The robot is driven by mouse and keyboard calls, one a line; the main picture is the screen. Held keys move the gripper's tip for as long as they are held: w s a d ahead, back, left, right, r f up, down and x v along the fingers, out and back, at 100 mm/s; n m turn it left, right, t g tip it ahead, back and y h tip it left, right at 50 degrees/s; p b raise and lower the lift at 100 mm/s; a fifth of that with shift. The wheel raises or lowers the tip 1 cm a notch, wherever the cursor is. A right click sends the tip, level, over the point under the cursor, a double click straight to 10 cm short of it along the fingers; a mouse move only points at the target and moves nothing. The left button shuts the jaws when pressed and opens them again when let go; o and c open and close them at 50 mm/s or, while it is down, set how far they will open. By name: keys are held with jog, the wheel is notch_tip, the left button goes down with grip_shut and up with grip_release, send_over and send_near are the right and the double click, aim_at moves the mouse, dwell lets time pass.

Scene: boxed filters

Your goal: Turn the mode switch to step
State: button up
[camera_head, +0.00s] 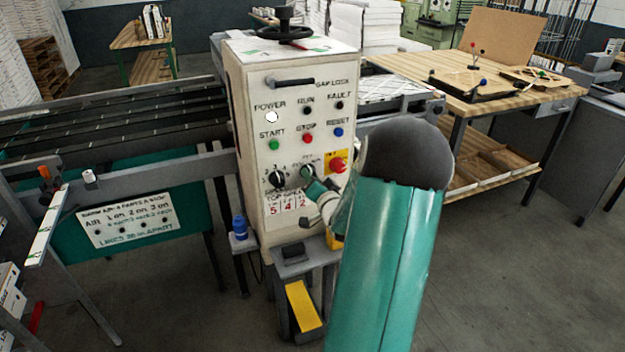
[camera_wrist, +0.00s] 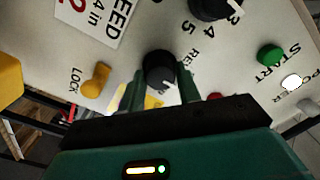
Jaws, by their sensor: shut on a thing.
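The cream control panel (camera_head: 296,110) stands upright in the middle of the head view. My gripper (camera_head: 307,173) reaches its lower front, and my arm hides part of the panel. In the wrist view a round black knob (camera_wrist: 160,70) with a white pointer mark sits between the two fingers of my gripper (camera_wrist: 161,88), which are shut on it. The label beside it is only partly readable, and "STEP" cannot be read. I take this knob to be the mode switch.
A numbered black dial (camera_head: 277,179) sits left of my gripper, and a red button on a yellow plate (camera_head: 338,164) to its right. The wrist view shows an orange LOCK knob (camera_wrist: 96,80) close by. Green START (camera_head: 274,144), red STOP (camera_head: 307,138) and blue RESET (camera_head: 338,132) buttons are above.

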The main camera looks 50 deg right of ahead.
jog(key=shift+s, duration=0.1)
dwell(0.3)
jog(key=o, duration=1)
jog(key=shift+s, duration=0.1)
jog(key=v, duration=1.3)
jog(key=shift+s+a+f, duration=0.1)
jog(key=shift+s+a, duration=0.1)
jog(key=shift+w, duration=0.1)
